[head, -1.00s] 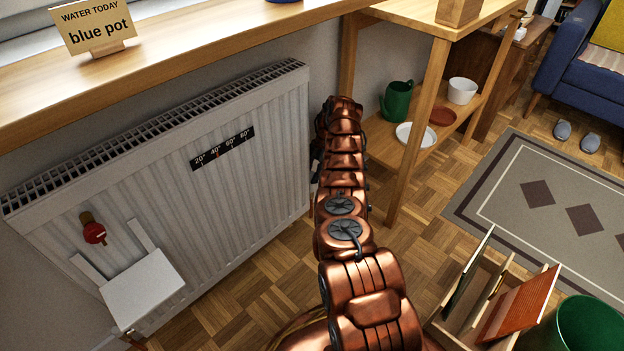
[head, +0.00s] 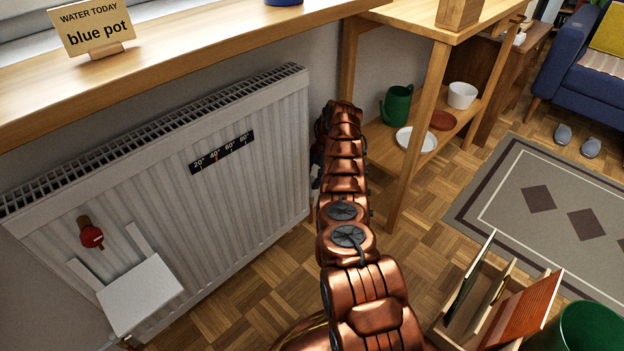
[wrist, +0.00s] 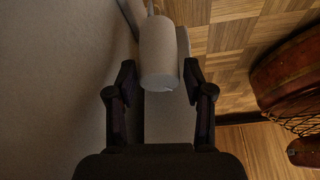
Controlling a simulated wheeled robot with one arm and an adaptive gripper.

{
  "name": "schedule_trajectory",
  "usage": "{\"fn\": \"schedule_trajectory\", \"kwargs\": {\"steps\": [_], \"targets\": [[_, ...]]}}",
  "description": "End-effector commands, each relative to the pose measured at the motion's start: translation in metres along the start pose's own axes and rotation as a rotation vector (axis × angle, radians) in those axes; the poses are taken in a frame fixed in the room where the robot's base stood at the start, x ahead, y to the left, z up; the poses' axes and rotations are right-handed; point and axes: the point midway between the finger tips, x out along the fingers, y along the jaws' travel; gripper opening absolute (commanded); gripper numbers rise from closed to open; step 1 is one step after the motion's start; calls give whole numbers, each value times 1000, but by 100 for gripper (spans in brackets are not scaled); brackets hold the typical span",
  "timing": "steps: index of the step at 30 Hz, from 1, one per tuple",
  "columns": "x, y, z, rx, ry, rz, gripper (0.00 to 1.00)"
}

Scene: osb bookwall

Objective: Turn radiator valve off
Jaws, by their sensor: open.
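In the wrist view a pale, rounded cylindrical knob (wrist: 158,48), which looks like a radiator valve head, lies between the two dark fingers of my gripper (wrist: 159,76). The fingers are open, one on each side of its near end. A narrow gap shows on the left; the right finger is very close, and I cannot tell whether it touches. In the head view the white radiator (head: 245,190) runs along the wall under the sill. My copper arm reaches down beside its right end and hides the gripper; the pale knob cannot be made out there.
A red round cap on a brass fitting (head: 91,237) and a small white shelf (head: 141,295) are at the radiator's left. A wooden shelf unit (head: 415,165) with a green jug (head: 397,105) stands right of my arm. A wooden rack (head: 500,300) and green bin (head: 588,330) are lower right.

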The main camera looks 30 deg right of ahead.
Motion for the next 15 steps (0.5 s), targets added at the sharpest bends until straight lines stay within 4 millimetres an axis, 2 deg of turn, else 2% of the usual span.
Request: {"fn": "schedule_trajectory", "kwargs": {"steps": [7, 15], "targets": [[-9, 1, -4, -2, -2, 3, 52], [-37, 0, -15, 0, -1, 3, 52]]}}
